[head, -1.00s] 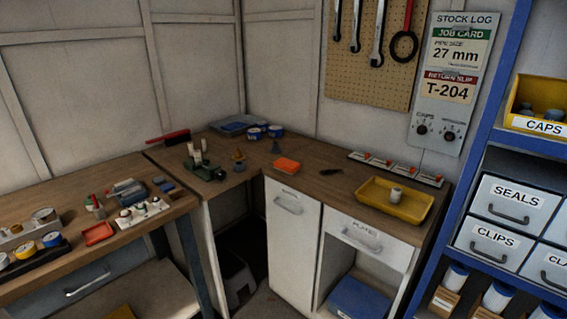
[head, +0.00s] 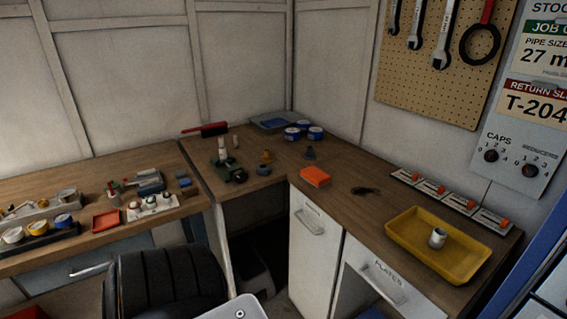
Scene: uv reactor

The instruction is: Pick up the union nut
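Neither of my grippers shows in the head view. A small grey-white cylindrical fitting (head: 438,237) stands upright in the yellow tray (head: 405,252) on the right-hand bench. It may be the union nut, but it is too small to tell for sure.
An orange box (head: 315,177) and a black item (head: 365,190) lie on the right-hand bench, with a row of orange-tipped clips (head: 448,196) along the wall. The left bench holds a red tray (head: 106,220) and several small parts. Bare wood lies around the black item.

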